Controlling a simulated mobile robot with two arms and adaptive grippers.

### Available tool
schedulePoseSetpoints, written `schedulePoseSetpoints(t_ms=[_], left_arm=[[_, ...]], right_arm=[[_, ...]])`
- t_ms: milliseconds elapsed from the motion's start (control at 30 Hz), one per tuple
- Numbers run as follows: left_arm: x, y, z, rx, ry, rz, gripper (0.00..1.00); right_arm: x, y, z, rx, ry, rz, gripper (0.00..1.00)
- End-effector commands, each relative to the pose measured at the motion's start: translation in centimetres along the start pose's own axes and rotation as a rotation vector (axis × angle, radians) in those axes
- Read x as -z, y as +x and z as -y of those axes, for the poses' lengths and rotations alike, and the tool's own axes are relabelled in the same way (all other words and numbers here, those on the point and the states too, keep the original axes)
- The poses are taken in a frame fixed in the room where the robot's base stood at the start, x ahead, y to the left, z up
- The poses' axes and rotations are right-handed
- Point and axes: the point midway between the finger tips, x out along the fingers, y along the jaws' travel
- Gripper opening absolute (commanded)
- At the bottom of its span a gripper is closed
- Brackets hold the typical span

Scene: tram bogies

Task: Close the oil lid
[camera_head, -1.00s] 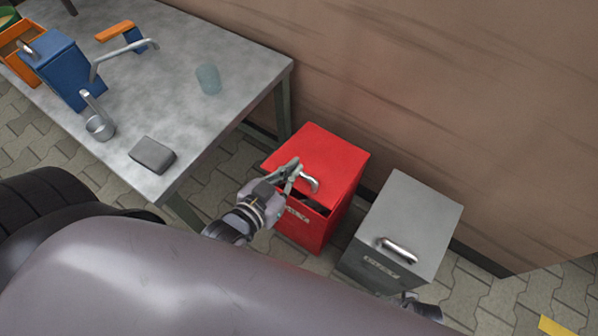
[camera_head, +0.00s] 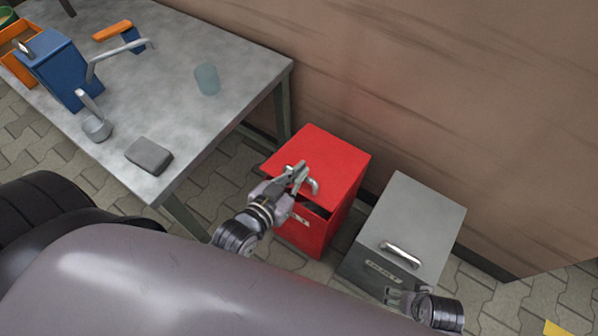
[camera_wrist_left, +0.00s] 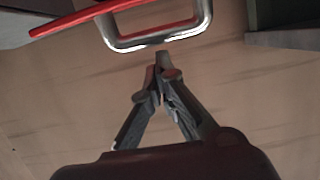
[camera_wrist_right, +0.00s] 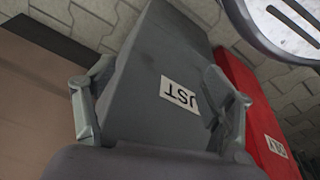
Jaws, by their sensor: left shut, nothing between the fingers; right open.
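The red bin (camera_head: 306,236) stands on the floor right of the table, its label partly hidden by my left gripper. Its red lid (camera_head: 325,158) is slightly raised at the front, with a dark gap below. The lid's metal handle (camera_head: 313,186) is at its front edge. My left gripper (camera_head: 300,168) is shut and empty at the handle; in the left wrist view the fingertips (camera_wrist_left: 161,56) are just below the handle (camera_wrist_left: 160,36), and contact is unclear. My right gripper (camera_head: 392,299) is open and empty in front of the grey bin; it also shows in the right wrist view (camera_wrist_right: 155,85).
The grey bin (camera_head: 420,222), with a handle and a label, stands right of the red bin, its lid down. The metal table (camera_head: 170,85) on the left holds a blue container, a glass, a grey block and a cup. A wall (camera_head: 450,90) runs behind the bins.

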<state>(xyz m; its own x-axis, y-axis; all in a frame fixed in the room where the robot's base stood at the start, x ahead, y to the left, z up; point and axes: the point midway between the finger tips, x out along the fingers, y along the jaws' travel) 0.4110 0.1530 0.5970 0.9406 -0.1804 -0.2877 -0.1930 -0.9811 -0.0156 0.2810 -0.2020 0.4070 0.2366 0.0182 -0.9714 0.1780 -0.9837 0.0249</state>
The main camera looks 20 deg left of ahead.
Motion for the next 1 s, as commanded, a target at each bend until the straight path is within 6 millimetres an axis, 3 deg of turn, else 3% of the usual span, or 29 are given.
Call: schedulePoseSetpoints(t_ms=[167, 433, 800, 1000], left_arm=[[-0.7, 0.0, 0.0, 0.000, 0.000, -0.012, 0.00], [-2.1, -0.1, 0.0, 0.001, 0.001, -0.064, 0.00], [-5.0, -0.6, -0.1, 0.001, 0.000, -0.130, 0.00], [-7.1, -0.8, -0.1, 0.002, -0.001, -0.135, 0.00]], right_arm=[[0.7, -1.2, -0.1, -0.002, 0.001, -0.012, 0.76], [2.0, -6.0, -0.3, -0.006, 0.006, -0.040, 0.76], [2.0, -12.7, -0.5, -0.012, 0.009, -0.073, 0.76], [1.9, -12.8, -0.5, -0.012, 0.010, -0.070, 0.76]])
